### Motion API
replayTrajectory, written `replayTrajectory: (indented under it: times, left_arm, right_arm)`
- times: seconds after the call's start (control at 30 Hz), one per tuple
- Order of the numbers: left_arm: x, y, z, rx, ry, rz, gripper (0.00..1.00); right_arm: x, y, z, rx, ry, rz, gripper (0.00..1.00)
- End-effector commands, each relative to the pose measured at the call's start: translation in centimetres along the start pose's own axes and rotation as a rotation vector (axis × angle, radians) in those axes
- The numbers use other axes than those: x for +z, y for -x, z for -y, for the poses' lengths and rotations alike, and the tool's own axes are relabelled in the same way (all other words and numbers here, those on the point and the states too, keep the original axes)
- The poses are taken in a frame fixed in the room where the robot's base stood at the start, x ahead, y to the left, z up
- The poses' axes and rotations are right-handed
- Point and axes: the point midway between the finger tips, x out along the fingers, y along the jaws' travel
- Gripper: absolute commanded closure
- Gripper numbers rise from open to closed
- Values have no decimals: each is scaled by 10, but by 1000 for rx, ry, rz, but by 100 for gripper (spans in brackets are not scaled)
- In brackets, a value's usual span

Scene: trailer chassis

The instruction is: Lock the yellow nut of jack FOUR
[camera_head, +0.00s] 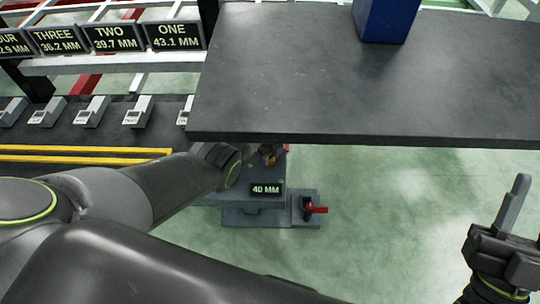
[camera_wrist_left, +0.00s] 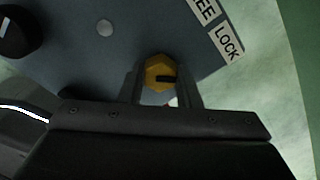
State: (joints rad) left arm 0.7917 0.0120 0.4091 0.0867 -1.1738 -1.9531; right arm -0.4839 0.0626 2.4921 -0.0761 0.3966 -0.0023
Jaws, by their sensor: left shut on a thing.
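The yellow nut (camera_wrist_left: 157,66) sits on a grey jack plate (camera_wrist_left: 75,55) in the left wrist view. Its dark pointer mark points right. Labels on the plate read LOCK (camera_wrist_left: 229,44) and, partly cut off, probably FREE (camera_wrist_left: 206,10). My left gripper (camera_wrist_left: 161,86) is shut on the nut, one finger on each side. In the head view a small yellow piece (camera_head: 268,157) shows beside my left wrist, under the black tabletop's edge; the left fingers are mostly hidden there. My right gripper (camera_head: 513,205) points up at the lower right, away from the jack; its finger gap does not show clearly.
The black tabletop (camera_head: 330,80) overhangs the jack and carries a blue block (camera_head: 385,15). The jack's display (camera_head: 265,190) reads 40 MM, with a red handle (camera_head: 316,209) beside it. Number displays (camera_head: 114,37) and grey units (camera_head: 92,112) are at left. Green floor right is clear.

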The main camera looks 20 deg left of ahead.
Motion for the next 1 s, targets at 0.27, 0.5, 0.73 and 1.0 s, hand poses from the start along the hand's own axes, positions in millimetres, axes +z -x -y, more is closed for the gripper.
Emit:
replayTrajectory:
  times: [0.27, 0.5, 0.73, 1.0]
  left_arm:
    - [-1, 0, 1, -1, -6, -2, 93]
    - [-1, 0, 0, 0, -5, -1, 51]
    - [0, 0, 0, 0, -3, -1, 48]
    - [0, 3, 0, 0, -3, 0, 48]
  right_arm:
    - [0, 0, 0, 0, 0, 2, 64]
    - [0, 0, 0, 0, 0, 2, 64]
    - [0, 0, 0, 0, 0, 1, 64]
    - [12, 0, -2, 6, -10, 74, 64]
